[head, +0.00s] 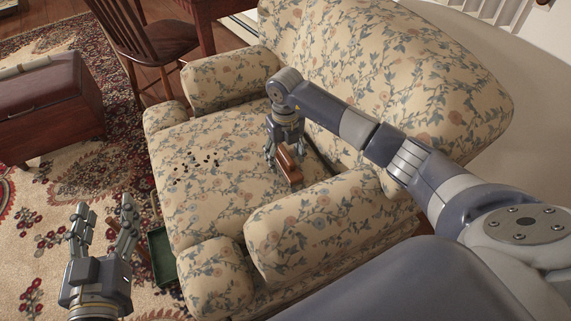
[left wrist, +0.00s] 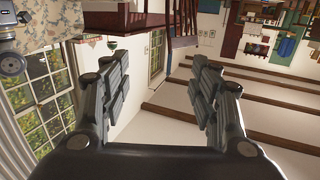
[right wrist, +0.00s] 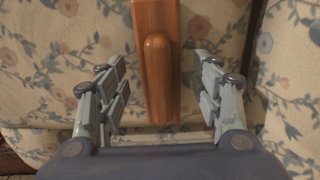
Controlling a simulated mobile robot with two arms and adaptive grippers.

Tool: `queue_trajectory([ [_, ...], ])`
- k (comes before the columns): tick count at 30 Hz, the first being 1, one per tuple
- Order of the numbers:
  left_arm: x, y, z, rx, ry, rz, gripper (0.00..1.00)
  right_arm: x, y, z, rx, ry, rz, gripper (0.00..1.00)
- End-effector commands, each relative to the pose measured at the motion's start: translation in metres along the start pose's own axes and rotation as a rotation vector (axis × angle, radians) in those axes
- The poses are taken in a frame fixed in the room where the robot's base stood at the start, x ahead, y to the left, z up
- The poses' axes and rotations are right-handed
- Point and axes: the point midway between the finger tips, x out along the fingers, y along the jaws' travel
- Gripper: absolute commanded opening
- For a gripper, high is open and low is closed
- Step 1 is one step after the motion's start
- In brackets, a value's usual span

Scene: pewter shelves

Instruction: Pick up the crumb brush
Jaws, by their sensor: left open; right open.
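The crumb brush (head: 288,166) has a reddish-brown wooden body and lies on the seat of the floral sofa, near its right arm. In the right wrist view the brush (right wrist: 156,60) stands between the two open fingers, with a gap on each side. My right gripper (head: 283,158) reaches down over the brush from above and is open; its fingers (right wrist: 157,95) do not touch the brush. My left gripper (head: 103,212) is open and empty, raised in front of the sofa at the lower left. The brush's underside is hidden.
Dark crumbs (head: 200,165) are scattered on the sofa seat (head: 200,205). A green tray (head: 161,255) is beside the sofa's front, partly behind my left gripper. A wooden chair (head: 150,40) and a brown leather-topped chest (head: 45,105) stand at the left. Patterned rug is open between.

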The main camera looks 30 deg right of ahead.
Motion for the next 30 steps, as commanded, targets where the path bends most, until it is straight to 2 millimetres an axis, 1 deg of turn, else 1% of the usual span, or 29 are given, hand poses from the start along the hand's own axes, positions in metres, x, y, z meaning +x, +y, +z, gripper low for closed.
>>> queue_trajectory([
  [1, 0.0006, 0.0007, -0.0032, -0.001, 0.02, 0.001, 0.56, 0.0034, 0.0001, 0.0, 0.0, 0.0, 0.0, 0.6],
  [4, 0.0009, 0.0012, -0.0082, -0.001, 0.042, 0.003, 0.56, 0.0055, -0.0002, 0.0, 0.0, 0.0, 0.0, 0.6],
  [11, 0.0009, 0.0013, -0.0095, -0.001, 0.046, 0.003, 0.56, 0.0054, -0.0004, 0.0, 0.0, 0.0, -0.001, 0.6],
  [12, 0.0009, 0.0013, -0.0094, -0.001, 0.046, 0.003, 0.56, 0.0054, -0.0004, 0.0, 0.0, 0.0, -0.001, 0.51],
  [14, 0.0009, 0.0012, -0.0094, -0.001, 0.046, 0.003, 0.56, 0.0054, -0.0004, 0.0, 0.0, 0.0, -0.001, 0.37],
  [15, 0.0009, 0.0013, -0.0093, -0.001, 0.046, 0.003, 0.56, 0.0053, -0.0004, 0.0, 0.0, 0.0, -0.001, 0.28],
  [17, 0.0008, 0.0013, -0.0093, -0.001, 0.045, 0.003, 0.56, 0.0054, -0.0004, 0.0, 0.0, 0.0, -0.001, 0.15],
  [18, 0.0008, 0.0013, -0.0093, -0.001, 0.045, 0.003, 0.56, 0.0054, -0.0004, 0.0, 0.0, 0.0, -0.001, 0.1],
  [30, 0.0008, 0.0014, -0.0085, -0.001, 0.037, 0.003, 0.56, 0.0029, -0.0005, 0.0002, 0.0, -0.001, -0.001, 0.1],
])
